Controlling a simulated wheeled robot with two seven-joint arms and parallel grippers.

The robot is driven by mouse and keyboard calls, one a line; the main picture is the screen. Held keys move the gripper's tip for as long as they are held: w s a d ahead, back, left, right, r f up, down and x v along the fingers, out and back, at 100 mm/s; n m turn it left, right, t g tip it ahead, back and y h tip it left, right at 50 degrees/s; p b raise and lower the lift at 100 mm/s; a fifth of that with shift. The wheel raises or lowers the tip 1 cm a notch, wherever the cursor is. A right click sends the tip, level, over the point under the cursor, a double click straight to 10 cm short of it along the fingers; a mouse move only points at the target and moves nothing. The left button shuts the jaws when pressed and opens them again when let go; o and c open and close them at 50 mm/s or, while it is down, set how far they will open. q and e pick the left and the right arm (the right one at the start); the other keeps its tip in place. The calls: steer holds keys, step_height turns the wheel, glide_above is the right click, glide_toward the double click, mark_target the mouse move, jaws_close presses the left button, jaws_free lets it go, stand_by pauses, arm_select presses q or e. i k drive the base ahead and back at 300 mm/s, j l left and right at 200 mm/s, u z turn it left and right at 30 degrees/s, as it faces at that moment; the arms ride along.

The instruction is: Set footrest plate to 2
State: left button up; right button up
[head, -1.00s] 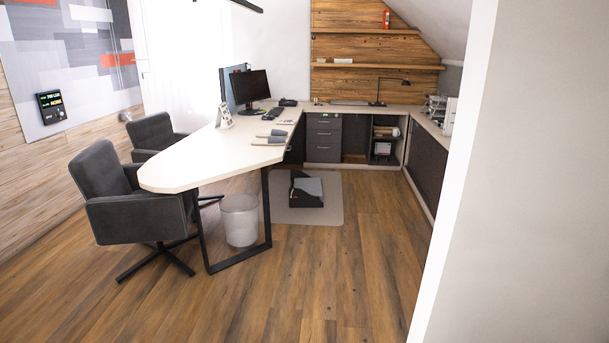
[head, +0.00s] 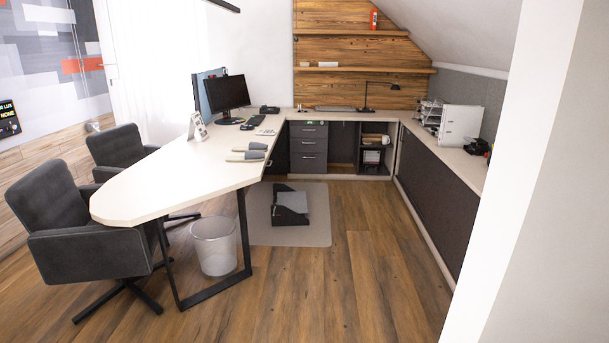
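The footrest (head: 290,207) is a small black unit with a grey plate (head: 293,202) on top. It sits on a light grey floor mat (head: 318,228) beyond the desk's near leg. The plate looks tilted, but its setting and any number marks are too small to read. Neither of my grippers shows in the head view.
A long white desk (head: 150,188) runs from near left to the back counter. A wire bin (head: 214,248) stands by its black leg frame. Two grey chairs (head: 95,243) are on the left. A white wall edge (head: 520,180) blocks the right. Wooden floor (head: 370,260) is clear between.

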mark_target(295, 200)
steer(key=i, duration=4)
